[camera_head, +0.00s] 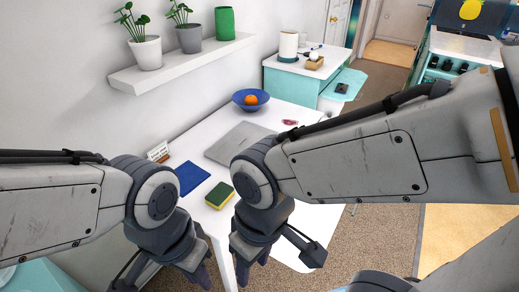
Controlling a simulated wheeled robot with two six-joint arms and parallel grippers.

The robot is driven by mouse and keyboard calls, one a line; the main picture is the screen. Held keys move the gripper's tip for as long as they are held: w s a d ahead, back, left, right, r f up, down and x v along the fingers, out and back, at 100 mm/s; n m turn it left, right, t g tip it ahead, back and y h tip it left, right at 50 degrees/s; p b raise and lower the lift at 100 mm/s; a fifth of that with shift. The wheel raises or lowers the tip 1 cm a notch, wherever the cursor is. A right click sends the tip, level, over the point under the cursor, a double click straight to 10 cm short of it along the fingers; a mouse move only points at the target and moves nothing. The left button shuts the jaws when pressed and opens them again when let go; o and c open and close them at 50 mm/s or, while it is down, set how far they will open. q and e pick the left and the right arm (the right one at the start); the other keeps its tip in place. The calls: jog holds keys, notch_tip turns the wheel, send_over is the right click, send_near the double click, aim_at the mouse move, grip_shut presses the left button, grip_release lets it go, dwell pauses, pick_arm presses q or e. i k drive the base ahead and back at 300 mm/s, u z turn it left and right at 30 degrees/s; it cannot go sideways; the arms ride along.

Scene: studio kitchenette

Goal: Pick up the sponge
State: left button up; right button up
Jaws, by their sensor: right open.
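The sponge (219,195), yellow with a green top, lies flat near the front edge of the white table (227,226). It is just left of my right arm's wrist and fully uncovered. My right gripper (278,262) is open and empty. It points down in front of the table, below and to the right of the sponge in the picture, apart from it. My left gripper (165,280) hangs at the bottom of the picture, below and left of the sponge.
A blue cloth or pad (189,178) lies left of the sponge. A closed grey laptop (238,143) lies behind it, partly hidden by my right arm. A blue bowl (241,104) with an orange fruit stands farther back. A small card (158,152) stands by the wall.

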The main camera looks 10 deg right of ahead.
aim_at(218, 197)
jog(key=z, duration=1.8)
jog(key=k, duration=0.75)
jog(key=u, duration=1.45)
jog(key=i, duration=0.95)
